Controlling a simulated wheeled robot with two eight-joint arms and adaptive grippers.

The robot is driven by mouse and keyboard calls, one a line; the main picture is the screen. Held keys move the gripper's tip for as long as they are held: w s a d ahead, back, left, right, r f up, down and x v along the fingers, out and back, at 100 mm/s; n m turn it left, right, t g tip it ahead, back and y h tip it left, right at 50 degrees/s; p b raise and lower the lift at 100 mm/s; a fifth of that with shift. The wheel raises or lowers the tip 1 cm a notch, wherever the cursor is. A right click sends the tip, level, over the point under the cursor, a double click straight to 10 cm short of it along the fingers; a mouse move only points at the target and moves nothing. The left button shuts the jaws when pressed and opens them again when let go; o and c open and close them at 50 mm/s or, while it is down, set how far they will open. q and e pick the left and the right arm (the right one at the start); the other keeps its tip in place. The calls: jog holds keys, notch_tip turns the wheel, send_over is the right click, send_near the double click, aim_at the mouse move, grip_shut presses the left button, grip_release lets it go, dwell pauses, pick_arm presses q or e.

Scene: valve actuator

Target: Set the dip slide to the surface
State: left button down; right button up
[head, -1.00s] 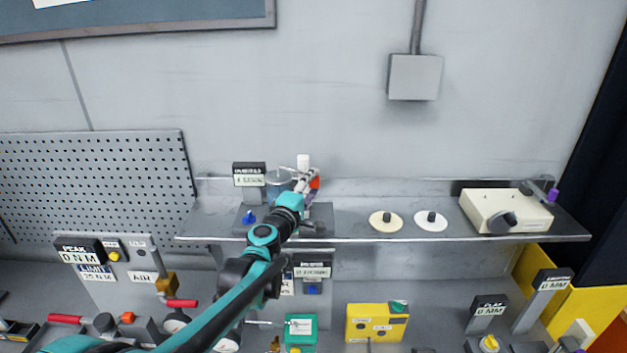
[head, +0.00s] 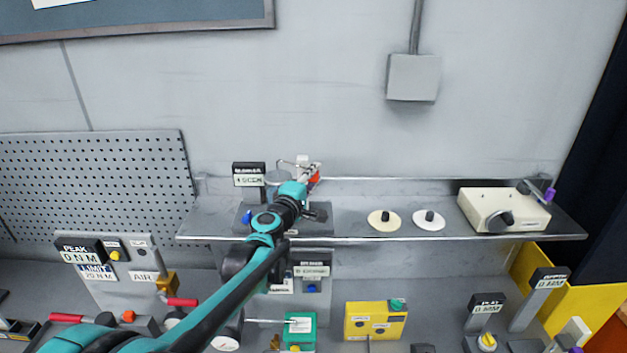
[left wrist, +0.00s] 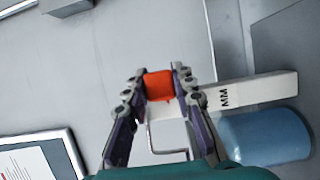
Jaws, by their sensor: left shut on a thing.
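My left gripper (left wrist: 160,85) is shut on a small orange-red block (left wrist: 158,86), the grip of the dip slide as far as I can tell. A white bar (left wrist: 250,92) marked MM runs to the right from behind the fingers. A bent thin wire (left wrist: 165,151) hangs by the block. A blue cylinder (left wrist: 265,135), apparently the beaker, is beside the bar. In the head view my left gripper (head: 311,176) is at the back shelf, by the orange block (head: 314,180) and a white post top (head: 302,159). My arm partly hides the beaker (head: 277,177). My right gripper is out of view.
The grey shelf (head: 350,228) bears a display (head: 249,175), a cream disc (head: 384,220), a white disc (head: 429,220) and a beige box (head: 503,209). Below are a green box (head: 299,330) and a yellow box (head: 375,321). The wall stands close behind.

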pick_arm(q)
jog(key=shift+w+r, duration=0.1)
jog(key=shift+r, duration=0.15)
jog(key=c, duration=1.2)
grip_release()
jog(key=shift+r, duration=0.1)
jog(key=shift+s+a, duration=0.15)
jog(key=shift+s, duration=0.2)
jog(key=v, duration=1.1)
jog(key=shift+s+a, duration=0.1)
jog(key=shift+s, duration=0.15)
